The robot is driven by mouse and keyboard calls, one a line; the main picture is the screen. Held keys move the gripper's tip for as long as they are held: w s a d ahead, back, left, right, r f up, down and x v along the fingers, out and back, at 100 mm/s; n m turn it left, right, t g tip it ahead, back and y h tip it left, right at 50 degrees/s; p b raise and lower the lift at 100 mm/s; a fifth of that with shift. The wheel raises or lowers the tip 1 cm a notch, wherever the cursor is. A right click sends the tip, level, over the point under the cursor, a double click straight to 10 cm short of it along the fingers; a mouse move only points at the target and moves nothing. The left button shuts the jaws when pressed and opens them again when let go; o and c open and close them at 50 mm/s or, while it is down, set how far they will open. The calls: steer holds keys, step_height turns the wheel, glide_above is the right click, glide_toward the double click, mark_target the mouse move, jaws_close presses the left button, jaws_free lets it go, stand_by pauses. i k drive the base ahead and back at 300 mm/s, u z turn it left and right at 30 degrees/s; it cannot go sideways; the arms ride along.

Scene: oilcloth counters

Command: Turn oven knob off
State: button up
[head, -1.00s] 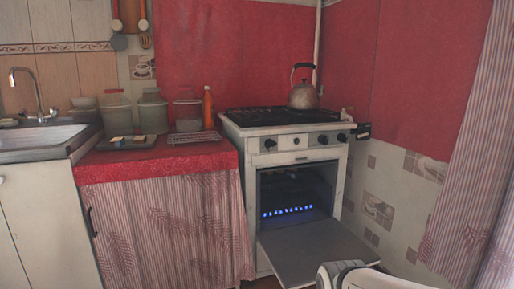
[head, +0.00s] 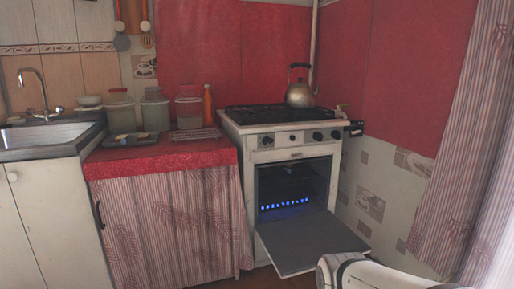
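A white gas stove (head: 290,155) stands right of the counter. The oven door (head: 312,245) hangs open and down. A row of blue flames (head: 285,205) burns inside the oven. My white arm link shows at the bottom right, in front of the door's right side. My gripper is not in view.
A kettle (head: 300,92) stands on the stove top. A small dark object (head: 355,128) sits at the stove's right edge. The left counter (head: 160,158) holds jars, an orange bottle (head: 208,106) and a tray. A striped curtain (head: 450,160) hangs at the right.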

mark_target(267, 140)
steer(key=u, duration=0.4)
steer(key=i, duration=1.3)
steer(key=z, duration=0.5)
